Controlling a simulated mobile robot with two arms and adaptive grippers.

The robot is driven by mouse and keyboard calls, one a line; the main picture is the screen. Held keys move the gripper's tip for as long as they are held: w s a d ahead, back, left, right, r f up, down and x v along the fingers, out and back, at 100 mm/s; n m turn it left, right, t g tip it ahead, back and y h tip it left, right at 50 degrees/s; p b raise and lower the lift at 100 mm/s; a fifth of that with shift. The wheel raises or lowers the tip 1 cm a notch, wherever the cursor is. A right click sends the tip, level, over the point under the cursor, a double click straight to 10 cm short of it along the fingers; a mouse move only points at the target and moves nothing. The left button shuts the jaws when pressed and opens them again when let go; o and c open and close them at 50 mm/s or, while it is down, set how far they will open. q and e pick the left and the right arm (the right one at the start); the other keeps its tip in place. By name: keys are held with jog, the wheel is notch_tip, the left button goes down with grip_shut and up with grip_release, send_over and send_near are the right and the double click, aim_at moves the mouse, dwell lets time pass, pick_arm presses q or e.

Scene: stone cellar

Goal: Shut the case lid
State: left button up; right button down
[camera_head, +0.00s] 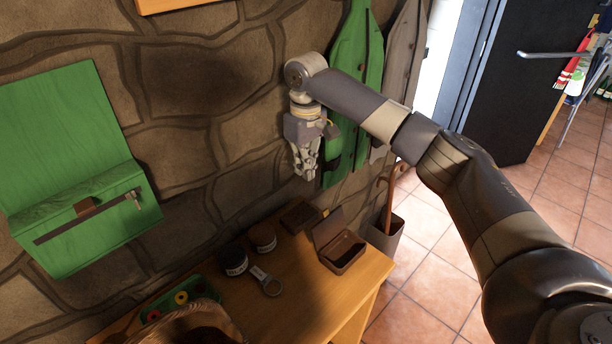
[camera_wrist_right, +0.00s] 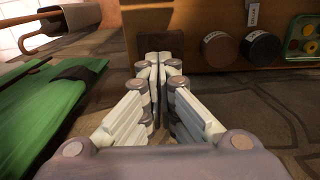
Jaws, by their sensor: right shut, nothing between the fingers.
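The small brown case (camera_head: 343,252) stands near the right end of the wooden table in the head view. Its lid (camera_head: 328,226) is open and tilts up from the side toward the wall. My right gripper (camera_head: 305,176) hangs above and behind the case, close to the stone wall, pointing down. It is apart from the lid. Its fingers are together with nothing between them, as the right wrist view (camera_wrist_right: 158,58) also shows. I cannot make out the case clearly in the right wrist view. My left gripper is not in view.
Green clothing (camera_head: 352,90) hangs beside my gripper. A bin with a cane (camera_head: 386,238) stands right of the table.

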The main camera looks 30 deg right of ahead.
aim_at(328, 225)
pick_arm(q)
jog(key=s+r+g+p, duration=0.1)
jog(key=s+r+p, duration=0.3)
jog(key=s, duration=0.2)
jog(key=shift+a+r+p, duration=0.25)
jog(key=shift+p, duration=0.1)
pick_arm(e)
jog(key=s+d+f, duration=0.1)
jog(key=s+f, duration=0.3)
jog(key=f, duration=0.3)
jog(key=shift+d+f, duration=0.15)
jog(key=shift+f, duration=0.2)
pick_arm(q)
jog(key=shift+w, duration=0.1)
